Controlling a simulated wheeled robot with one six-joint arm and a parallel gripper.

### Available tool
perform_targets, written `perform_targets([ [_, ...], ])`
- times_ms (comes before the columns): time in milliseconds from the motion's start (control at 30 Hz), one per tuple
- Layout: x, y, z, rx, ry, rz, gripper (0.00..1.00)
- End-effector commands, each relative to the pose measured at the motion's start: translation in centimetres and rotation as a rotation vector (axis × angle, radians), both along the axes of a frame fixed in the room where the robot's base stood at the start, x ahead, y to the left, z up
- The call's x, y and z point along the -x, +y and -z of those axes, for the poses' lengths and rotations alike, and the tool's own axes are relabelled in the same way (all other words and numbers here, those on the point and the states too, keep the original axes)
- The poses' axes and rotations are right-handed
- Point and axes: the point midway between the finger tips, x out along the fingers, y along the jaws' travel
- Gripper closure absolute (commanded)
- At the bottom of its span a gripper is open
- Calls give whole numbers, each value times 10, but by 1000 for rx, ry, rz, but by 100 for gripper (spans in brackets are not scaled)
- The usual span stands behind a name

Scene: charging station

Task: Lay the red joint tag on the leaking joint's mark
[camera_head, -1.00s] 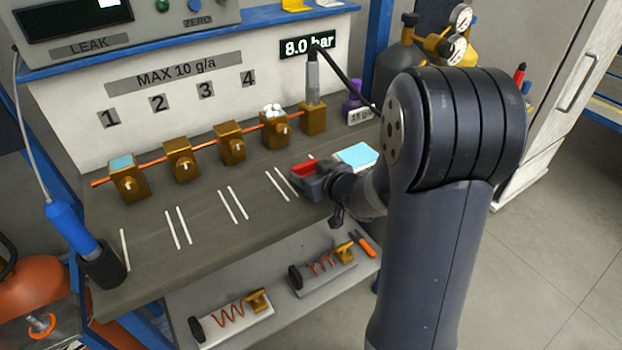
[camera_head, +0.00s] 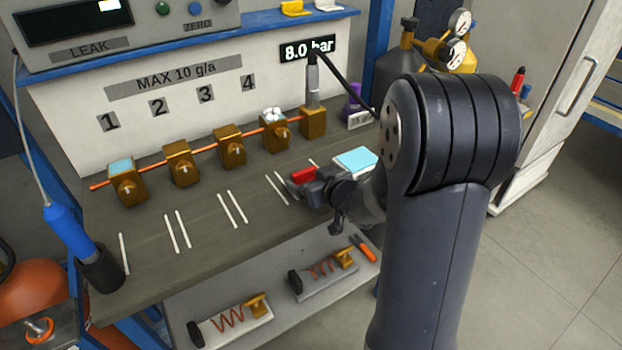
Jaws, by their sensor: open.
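The red joint tag (camera_head: 302,175) is at the front of my gripper (camera_head: 313,184), near the bench's right end. White foam (camera_head: 272,113) sits on the brass joint (camera_head: 275,132) below the number 4. The gripper hides part of the bench there.
A light blue pad (camera_head: 356,159) lies just right of the tag. Brass joints on a copper pipe (camera_head: 206,146) run behind. A blue probe (camera_head: 70,232) stands in a dark holder at left. A lower shelf (camera_head: 215,288) holds two coil samples.

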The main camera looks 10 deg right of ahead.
Motion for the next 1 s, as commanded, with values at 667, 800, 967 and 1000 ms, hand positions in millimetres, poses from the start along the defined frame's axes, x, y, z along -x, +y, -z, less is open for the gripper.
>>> perform_targets([
  [667, 96, -32, -46, 1, -1, 3, 15],
  [800, 104, -34, -49, 0, -1, 1, 15],
  [967, 106, -34, -48, -1, 0, 0, 15],
  [1000, 106, -34, -48, 0, 0, 0, 15],
])
